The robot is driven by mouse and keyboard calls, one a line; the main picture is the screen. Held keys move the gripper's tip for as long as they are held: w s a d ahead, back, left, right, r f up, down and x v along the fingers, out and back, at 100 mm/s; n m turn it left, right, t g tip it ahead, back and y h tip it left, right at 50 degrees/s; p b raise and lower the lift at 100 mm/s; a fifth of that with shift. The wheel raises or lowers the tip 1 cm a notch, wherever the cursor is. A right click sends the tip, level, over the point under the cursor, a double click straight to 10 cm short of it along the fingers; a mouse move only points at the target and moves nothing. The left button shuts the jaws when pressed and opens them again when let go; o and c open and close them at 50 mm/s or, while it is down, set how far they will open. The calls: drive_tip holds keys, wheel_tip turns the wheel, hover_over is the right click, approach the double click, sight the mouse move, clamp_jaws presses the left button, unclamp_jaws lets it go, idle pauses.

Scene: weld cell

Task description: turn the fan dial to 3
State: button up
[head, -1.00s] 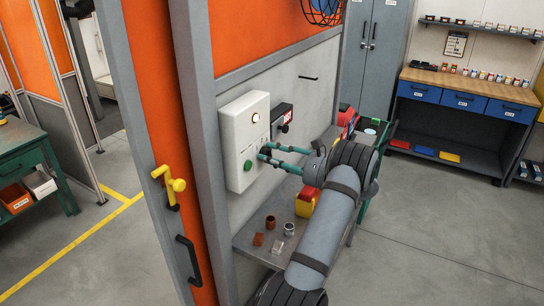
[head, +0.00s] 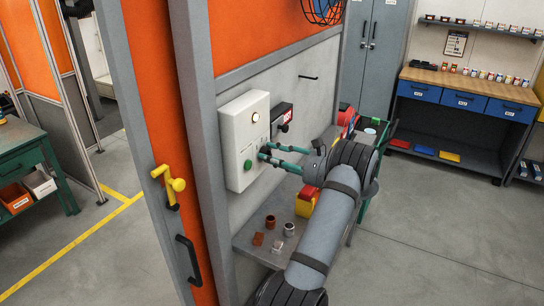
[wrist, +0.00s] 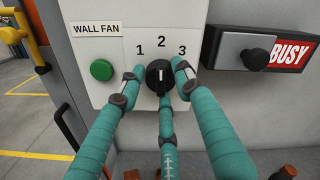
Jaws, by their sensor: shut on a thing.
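The black fan dial (wrist: 157,70) sits on a white panel (wrist: 106,45) marked WALL FAN, below the numbers 1, 2 and 3. Its white pointer line stands about upright, toward the 2. My gripper (wrist: 158,82) has teal fingers and is shut on the dial, with fingertips at its left, right and lower sides. In the head view my gripper (head: 265,153) reaches the right face of the white control box (head: 239,140). The dial itself is mostly hidden there by the fingertips.
A green button (wrist: 101,70) lies left of the dial. A black knob with a red BUSY sign (wrist: 290,54) is close on the right. A shelf (head: 252,236) with small cups is below. A yellow handle (head: 178,185) stands out on the left.

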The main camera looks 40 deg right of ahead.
drive_tip(key=shift+r+m, duration=0.15)
drive_tip(key=shift+m, duration=0.35)
drive_tip(key=shift+w+d+r+m+b, duration=0.1)
drive_tip(key=shift+m+b, duration=0.05)
drive_tip(key=shift+m, duration=1.55)
drive_tip(key=shift+d+r+m+b, duration=0.1)
drive_tip(key=shift+m+b, duration=0.05)
drive_tip(key=shift+m, duration=2.05)
drive_tip(key=o, duration=1.1)
drive_tip(key=shift+a+f, duration=0.1)
drive_tip(key=shift+o, duration=0.2)
drive_tip(key=shift+f, duration=0.1)
